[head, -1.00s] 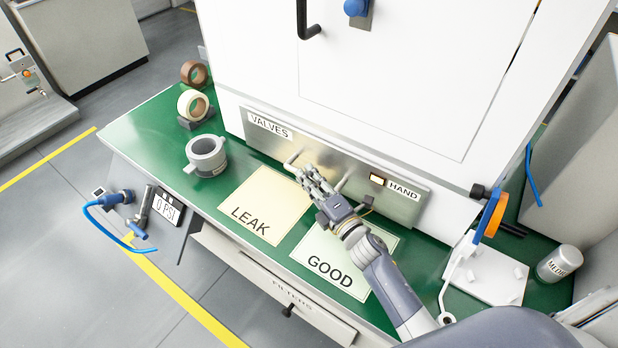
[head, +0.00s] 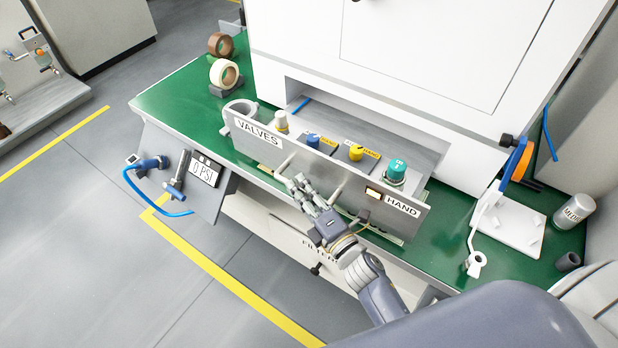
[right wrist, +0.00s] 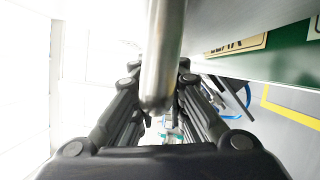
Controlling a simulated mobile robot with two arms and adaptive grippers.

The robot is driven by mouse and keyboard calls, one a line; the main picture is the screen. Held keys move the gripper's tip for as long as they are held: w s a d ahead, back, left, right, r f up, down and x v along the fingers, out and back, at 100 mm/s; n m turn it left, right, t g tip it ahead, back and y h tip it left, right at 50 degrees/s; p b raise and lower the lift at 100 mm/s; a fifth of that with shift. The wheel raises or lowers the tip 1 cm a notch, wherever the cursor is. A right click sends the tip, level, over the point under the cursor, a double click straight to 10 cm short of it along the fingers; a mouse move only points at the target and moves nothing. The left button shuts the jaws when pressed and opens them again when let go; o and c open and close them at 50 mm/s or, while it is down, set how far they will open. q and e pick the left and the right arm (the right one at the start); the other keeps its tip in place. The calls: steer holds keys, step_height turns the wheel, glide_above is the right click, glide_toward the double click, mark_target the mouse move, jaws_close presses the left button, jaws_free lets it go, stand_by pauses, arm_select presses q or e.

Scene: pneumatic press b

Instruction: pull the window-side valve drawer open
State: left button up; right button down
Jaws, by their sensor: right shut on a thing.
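The valve drawer (head: 318,178), with a grey metal front marked VALVES at its left and HAND at its right, stands well out from the white cabinet. Inside it are a pale knob (head: 281,121), a blue knob (head: 312,141), a yellow knob (head: 356,153) and a teal knob (head: 396,170). My right gripper (head: 303,188) is at the drawer front, shut on its handle (head: 284,164). In the right wrist view the handle's metal bar (right wrist: 163,55) runs between the fingers. My left gripper is not in view.
The white cabinet (head: 420,50) rises behind the drawer. A grey cup (head: 235,106) is partly hidden by the drawer's left end. Tape rolls (head: 224,72) stand at the back left. A white stand (head: 512,226) and a can (head: 574,212) are at the right.

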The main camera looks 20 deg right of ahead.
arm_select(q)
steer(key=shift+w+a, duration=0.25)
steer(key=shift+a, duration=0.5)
arm_select(e)
steer(key=shift+s+a, duration=0.5)
steer(key=shift+a, duration=0.1)
steer(key=c, duration=1.6)
jaws_free()
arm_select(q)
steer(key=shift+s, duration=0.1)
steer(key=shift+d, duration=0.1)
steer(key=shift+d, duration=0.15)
arm_select(e)
steer(key=v, duration=1.2)
